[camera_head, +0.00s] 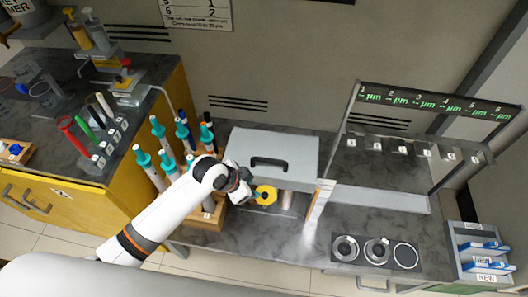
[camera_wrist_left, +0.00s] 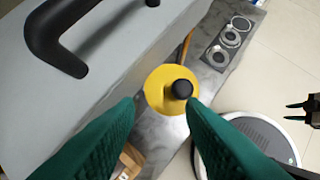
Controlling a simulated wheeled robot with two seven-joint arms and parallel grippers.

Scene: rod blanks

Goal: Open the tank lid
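The grey tank has a flat lid (camera_head: 285,150) with a black handle (camera_head: 268,162); the lid looks shut. In the left wrist view the lid (camera_wrist_left: 125,45) fills the upper left, with its handle (camera_wrist_left: 52,38) at the left edge. A yellow disc (camera_head: 265,194) with a black knob sits at the tank's front; it also shows in the left wrist view (camera_wrist_left: 157,88). My left gripper (camera_head: 246,189) is beside the disc, in front of the tank.
A rack of teal-capped tools (camera_head: 168,162) stands left of the tank. A lit gauge rack (camera_head: 435,102) stands at the right. Blue trays (camera_head: 484,247) are at the far right.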

